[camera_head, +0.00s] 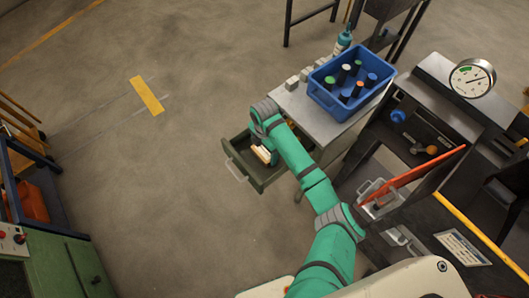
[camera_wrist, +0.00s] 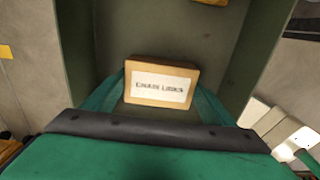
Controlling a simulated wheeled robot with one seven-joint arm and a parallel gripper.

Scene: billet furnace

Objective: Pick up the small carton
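The small carton (camera_wrist: 160,84) is a tan box with a white label reading "CHAIN LINKS", seen in the wrist view with its labelled face toward the camera. In the head view the carton (camera_head: 262,154) shows at the open grey-green drawer (camera_head: 239,168), partly hidden by my arm. My gripper (camera_wrist: 162,95) has one green finger close along each side of the carton. I cannot tell whether the fingers press on it or whether it touches the drawer floor. In the head view my gripper (camera_head: 268,153) points down into the drawer.
Drawer walls rise close on both sides. A second tan thing (camera_wrist: 211,1) shows at the wrist view's top edge. Above the drawer, a grey table (camera_head: 310,118) carries a blue crate (camera_head: 333,103) of bottles and several pale blocks.

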